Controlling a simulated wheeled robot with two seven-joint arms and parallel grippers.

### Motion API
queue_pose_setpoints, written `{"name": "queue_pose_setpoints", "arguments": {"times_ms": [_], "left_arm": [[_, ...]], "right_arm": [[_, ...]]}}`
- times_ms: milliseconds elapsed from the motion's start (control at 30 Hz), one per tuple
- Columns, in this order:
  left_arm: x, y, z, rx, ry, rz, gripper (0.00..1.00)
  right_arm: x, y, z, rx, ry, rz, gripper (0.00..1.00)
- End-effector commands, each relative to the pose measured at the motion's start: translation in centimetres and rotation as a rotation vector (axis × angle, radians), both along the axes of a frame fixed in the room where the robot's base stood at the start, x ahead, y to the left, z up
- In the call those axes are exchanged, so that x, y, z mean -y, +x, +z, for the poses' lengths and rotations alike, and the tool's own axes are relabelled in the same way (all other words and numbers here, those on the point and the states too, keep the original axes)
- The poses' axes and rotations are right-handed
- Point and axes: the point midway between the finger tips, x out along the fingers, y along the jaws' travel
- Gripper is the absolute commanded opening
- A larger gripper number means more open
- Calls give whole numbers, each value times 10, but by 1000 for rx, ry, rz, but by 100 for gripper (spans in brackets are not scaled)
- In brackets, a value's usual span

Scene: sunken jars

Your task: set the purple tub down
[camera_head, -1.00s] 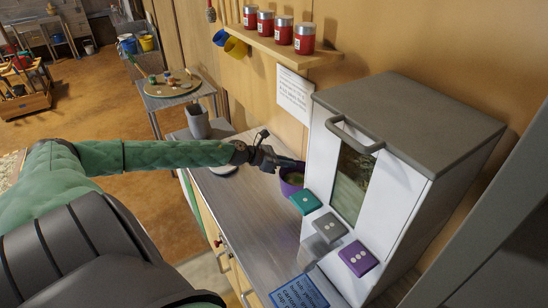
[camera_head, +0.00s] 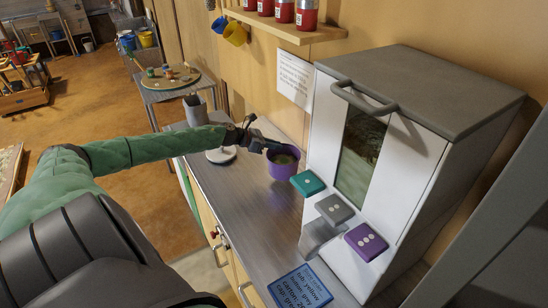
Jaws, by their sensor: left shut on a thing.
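The purple tub (camera_head: 283,167) is at the far part of the grey counter, just left of the white dispenser, with something greenish-brown inside. My left gripper (camera_head: 268,147) reaches in from the left and is shut on the tub's near-left rim. The tub looks upright. I cannot tell whether its base touches the counter (camera_head: 240,203). My right gripper is not in view.
The white dispenser (camera_head: 405,165) with teal, grey and purple buttons stands close to the tub's right. A white round base (camera_head: 221,155) and a grey container (camera_head: 195,110) are on the left. A blue card (camera_head: 300,287) lies in front. Mid-counter is clear.

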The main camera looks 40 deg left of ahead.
Motion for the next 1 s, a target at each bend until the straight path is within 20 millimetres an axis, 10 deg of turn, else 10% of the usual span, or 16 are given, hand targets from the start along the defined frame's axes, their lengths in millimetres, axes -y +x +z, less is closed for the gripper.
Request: {"name": "queue_pose_setpoints", "arguments": {"times_ms": [933,1000], "left_arm": [[-2,1,-44,0,0,-1,0],[-2,1,-43,0,0,-1,26]], "right_arm": [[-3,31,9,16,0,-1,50],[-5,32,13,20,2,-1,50]]}}
